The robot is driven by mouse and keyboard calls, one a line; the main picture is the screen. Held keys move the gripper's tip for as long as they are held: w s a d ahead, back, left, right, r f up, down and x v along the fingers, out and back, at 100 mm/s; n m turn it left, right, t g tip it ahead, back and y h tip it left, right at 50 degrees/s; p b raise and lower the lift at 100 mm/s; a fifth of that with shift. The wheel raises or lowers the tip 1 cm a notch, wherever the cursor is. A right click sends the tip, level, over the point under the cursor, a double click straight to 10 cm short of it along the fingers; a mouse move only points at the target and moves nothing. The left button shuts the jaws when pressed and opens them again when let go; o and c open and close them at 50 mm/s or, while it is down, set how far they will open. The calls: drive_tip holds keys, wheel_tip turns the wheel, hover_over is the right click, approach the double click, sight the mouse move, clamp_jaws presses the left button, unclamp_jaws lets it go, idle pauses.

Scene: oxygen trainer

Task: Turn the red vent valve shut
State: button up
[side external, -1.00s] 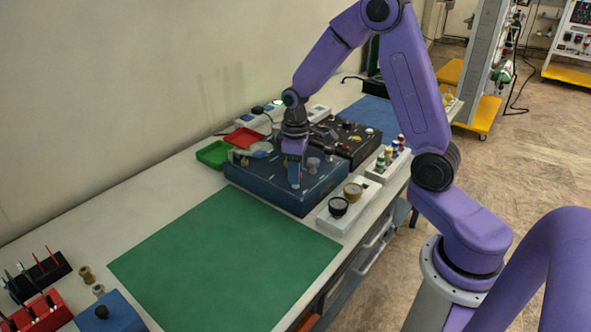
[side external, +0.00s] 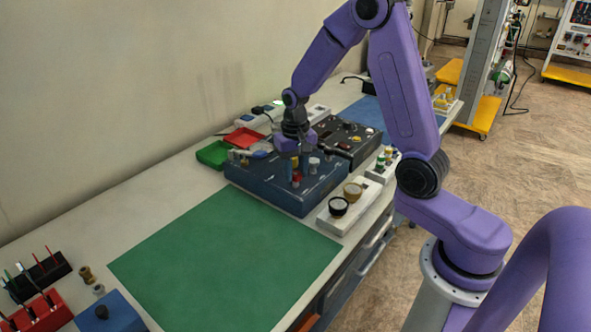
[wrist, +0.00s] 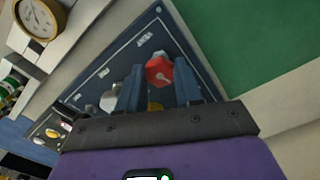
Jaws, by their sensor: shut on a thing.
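The red vent valve (wrist: 159,70) is a faceted red knob with a pale mark on its top, on the dark blue panel (wrist: 85,82). In the wrist view it sits between the two fingers of my gripper (wrist: 160,78), which is shut on it. In the side view my gripper (side external: 294,166) points down over the blue box (side external: 300,203), and a bit of red shows at the fingertips. The lower part of the valve is hidden, so I cannot read its exact position.
A block with round gauges (side external: 336,222) stands at the box's right. A black unit (side external: 352,135) is behind. The green mat (side external: 225,260) in front is clear.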

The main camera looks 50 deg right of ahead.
sight(295, 174)
drive_tip(key=shift+m, duration=1.7)
drive_tip(key=o, duration=1)
drive_tip(key=shift+o, duration=0.2)
drive_tip(key=shift+r, duration=0.1)
wheel_tip(295, 174, up, 17)
drive_tip(key=shift+r, duration=0.2)
drive_tip(key=shift+a, duration=0.1)
